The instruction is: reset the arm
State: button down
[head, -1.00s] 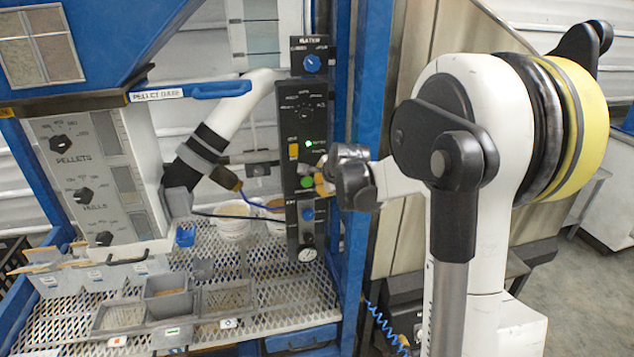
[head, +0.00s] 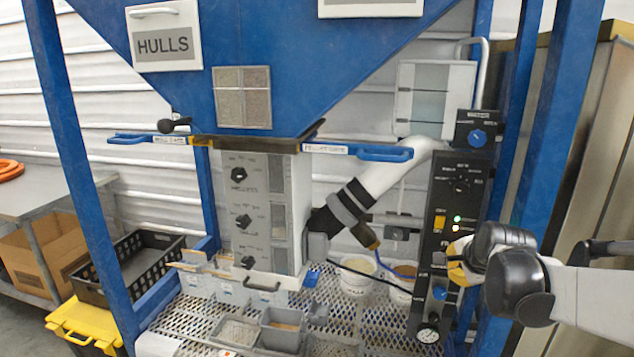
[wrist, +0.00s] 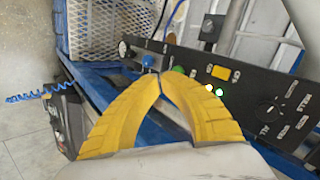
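My gripper (head: 452,265) is at the right of the head view, in front of the lower part of the black control panel (head: 462,205). My arm reaches in from the right edge. In the wrist view, the two yellow fingers of my gripper (wrist: 152,76) come together at their tips, with nothing visible between them. The tips point at the panel (wrist: 262,98), close to a blue knob (wrist: 149,62) and a lit green button (wrist: 178,71). Contact with the panel cannot be told. An amber switch (wrist: 222,73) lies to the right.
The blue hopper (head: 300,75) hangs over a grey dial box (head: 262,210) and a mesh shelf (head: 190,318) with small bins. A white pipe (head: 385,180) slants behind. A black crate (head: 140,262) and yellow-lidded bin (head: 85,318) stand left. Blue frame posts (head: 560,130) flank the panel.

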jog(key=s+a+n, duration=0.5)
jog(key=s, duration=0.4)
jog(key=s+a+f+n+g+y, duration=0.1)
jog(key=s+a+n, duration=0.4)
jog(key=s, duration=0.3)
jog(key=s+a+n, duration=0.5)
jog(key=s+n, duration=0.1)
jog(key=s, duration=0.3)
jog(key=shift+s+a+f+g, duration=0.3)
jog(key=shift+a+g, duration=0.1)
dwell(0.3)
